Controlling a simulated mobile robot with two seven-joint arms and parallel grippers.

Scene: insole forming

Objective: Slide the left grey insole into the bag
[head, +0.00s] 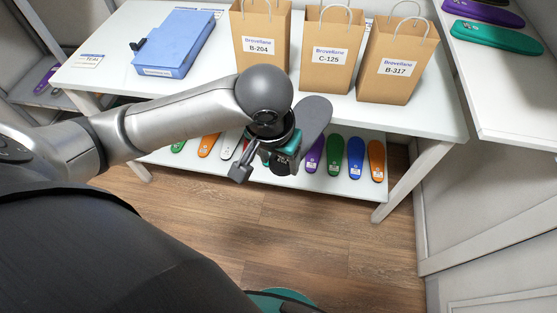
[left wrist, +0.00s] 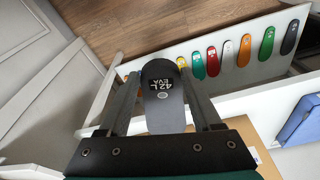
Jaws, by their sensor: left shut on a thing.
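Three brown paper bags with handles stand on the table: B-204 (head: 259,30), C-125 (head: 325,68) and B-317 (head: 393,84). The insole is outside all of them. My right gripper is not in view.
The white table (head: 270,105) carries a blue box-like device (head: 176,42) at left. Its lower shelf (head: 300,182) holds several coloured insoles. A side shelf (head: 490,62) at right holds teal and purple insoles. The wooden floor (head: 290,225) in front is clear.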

